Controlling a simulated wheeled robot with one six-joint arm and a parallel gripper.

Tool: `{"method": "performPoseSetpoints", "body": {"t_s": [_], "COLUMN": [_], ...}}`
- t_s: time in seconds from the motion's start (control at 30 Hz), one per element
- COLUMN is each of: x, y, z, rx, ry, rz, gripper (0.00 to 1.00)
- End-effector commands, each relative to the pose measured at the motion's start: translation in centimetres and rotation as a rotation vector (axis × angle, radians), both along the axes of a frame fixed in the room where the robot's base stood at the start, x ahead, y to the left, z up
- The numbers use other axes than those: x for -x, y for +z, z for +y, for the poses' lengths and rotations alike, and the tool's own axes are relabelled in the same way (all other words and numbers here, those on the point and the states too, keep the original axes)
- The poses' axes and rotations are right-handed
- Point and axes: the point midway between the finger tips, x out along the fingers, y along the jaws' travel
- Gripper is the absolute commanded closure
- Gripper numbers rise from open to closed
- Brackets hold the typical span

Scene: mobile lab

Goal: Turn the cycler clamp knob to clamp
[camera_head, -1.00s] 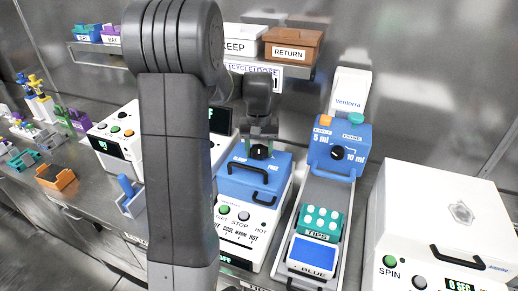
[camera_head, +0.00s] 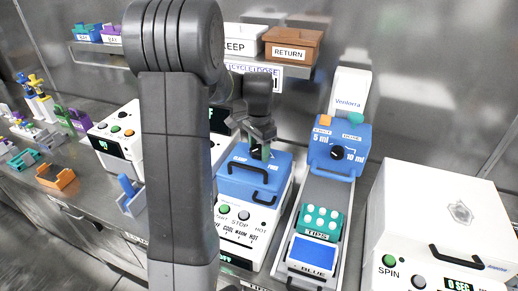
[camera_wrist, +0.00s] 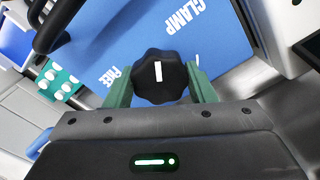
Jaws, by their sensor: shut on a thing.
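The cycler (camera_head: 245,200) is a white box with a blue lid (camera_head: 240,182) and a black handle on the lid. The black lobed clamp knob (camera_wrist: 160,92) sits on the lid between the words FREE and CLAMP. Its white mark points up in the wrist view, toward neither word squarely. My gripper (camera_wrist: 160,84) is shut on the knob, one green finger on each side. In the head view my gripper (camera_head: 260,151) stands over the back of the lid and partly hides the knob.
A blue-topped pipetting unit (camera_head: 339,150) stands right of the cycler, with a teal tip rack (camera_head: 320,222) and a blue plate in front of it. A white spinner (camera_head: 440,220) is at the far right. The lid handle (camera_wrist: 55,25) is close to my gripper.

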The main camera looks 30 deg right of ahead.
Motion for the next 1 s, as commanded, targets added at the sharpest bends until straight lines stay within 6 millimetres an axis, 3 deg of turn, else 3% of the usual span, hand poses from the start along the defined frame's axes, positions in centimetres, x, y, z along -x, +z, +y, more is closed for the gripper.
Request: {"method": "performPoseSetpoints", "body": {"t_s": [0.6,1.0], "x": [-0.02,-0.02], "y": [0.09,0.09], "z": [-0.05,-0.06], "rx": [0.002,0.002], "ry": [-0.564,-0.784], "rz": [-0.001,-0.002], "gripper": [0.73,0.73]}}
